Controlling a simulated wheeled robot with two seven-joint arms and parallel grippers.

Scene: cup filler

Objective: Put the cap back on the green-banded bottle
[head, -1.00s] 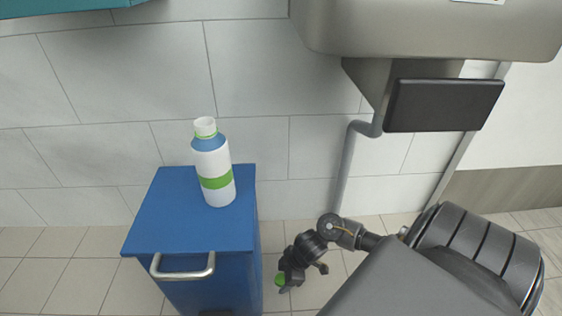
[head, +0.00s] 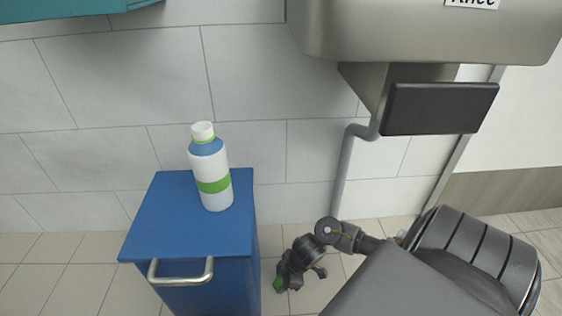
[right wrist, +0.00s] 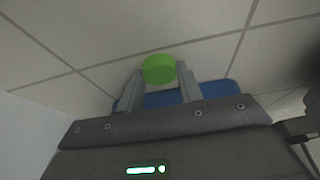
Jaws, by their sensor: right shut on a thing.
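The green-banded bottle (head: 211,172) stands upright on the blue cabinet, white with a blue shoulder and a white neck on top. My right gripper (head: 282,283) is low, to the right of the cabinet and apart from the bottle. It is shut on the green cap (head: 278,284), which sits between its fingertips in the right wrist view (right wrist: 159,69). The left gripper is not in view.
The blue cabinet (head: 170,225) has a metal handle (head: 181,271) at its front; its top is clear around the bottle. A grey sink-like unit (head: 420,30) with a dark panel (head: 440,108) and a pipe (head: 345,170) is on the wall at right.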

